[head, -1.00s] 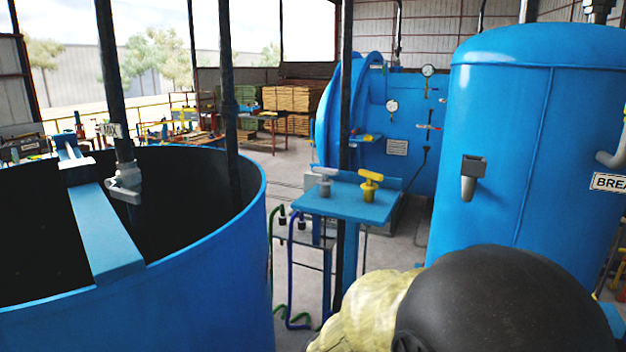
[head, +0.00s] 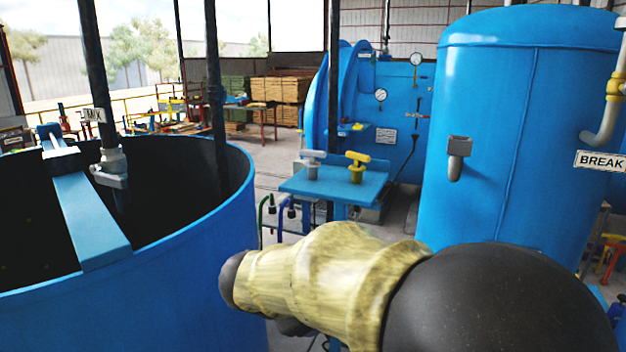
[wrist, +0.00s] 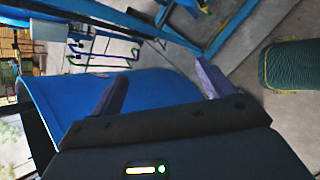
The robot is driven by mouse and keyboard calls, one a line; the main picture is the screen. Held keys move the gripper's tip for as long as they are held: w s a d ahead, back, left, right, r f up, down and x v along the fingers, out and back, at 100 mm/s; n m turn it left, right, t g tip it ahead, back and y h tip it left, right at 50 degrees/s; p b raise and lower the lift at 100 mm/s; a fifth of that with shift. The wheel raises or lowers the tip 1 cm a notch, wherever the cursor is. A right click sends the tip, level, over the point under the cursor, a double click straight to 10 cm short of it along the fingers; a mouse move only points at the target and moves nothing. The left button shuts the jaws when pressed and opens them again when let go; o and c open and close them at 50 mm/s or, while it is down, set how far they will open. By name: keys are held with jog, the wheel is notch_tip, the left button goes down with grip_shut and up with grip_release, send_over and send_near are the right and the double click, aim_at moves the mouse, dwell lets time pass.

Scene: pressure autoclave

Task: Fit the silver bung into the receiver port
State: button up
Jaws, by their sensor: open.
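The silver bung (head: 311,163) has a T-shaped handle and stands upright on a small blue stand (head: 318,187) in the middle of the head view. A yellow T-handled bung (head: 357,166) stands just right of it. A grey socket (head: 457,157) sticks out of the upright blue tank; I cannot tell whether it is the receiver port. My gripper shows in the wrist view (wrist: 163,88), its two fingers spread apart with nothing between them. In the head view only my arm shows, nearer than the stand, and the gripper is hidden.
A large open blue tank (head: 190,260) with a crossbar (head: 88,215) fills the left. The upright blue tank (head: 515,120) stands at the right, beside a "BREAK" sign (head: 600,160). The horizontal autoclave (head: 400,105) lies behind the stand. Thin dark posts rise at left and centre.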

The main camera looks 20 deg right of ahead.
jog(key=w+a+r+n+t+h, duration=0.1)
jog(key=w+r+n+t+h, duration=0.1)
jog(key=r, duration=1)
jog(key=w+a+r+n+t+h+b, duration=0.1)
jog(key=w+r+n+t+h, duration=0.2)
jog(key=r+n, duration=0.4)
notch_tip(320, 180, up, 5)
jog(key=t+h, duration=0.1)
jog(key=t, duration=0.1)
jog(key=shift+w+a+t+h, duration=0.2)
jog(key=shift+a+t+h, duration=0.1)
jog(key=shift+f, duration=0.1)
jog(key=p, duration=0.5)
send_near(311, 153)
jog(key=x, duration=0.5)
jog(key=shift+d+r, duration=0.3)
jog(key=shift+f, duration=0.1)
jog(key=shift+d, duration=0.1)
jog(key=p+x, duration=0.3)
jog(key=x, duration=0.2)
jog(key=shift+w+f, duration=0.2)
jog(key=shift+w, duration=0.1)
jog(key=shift+s, duration=0.1)
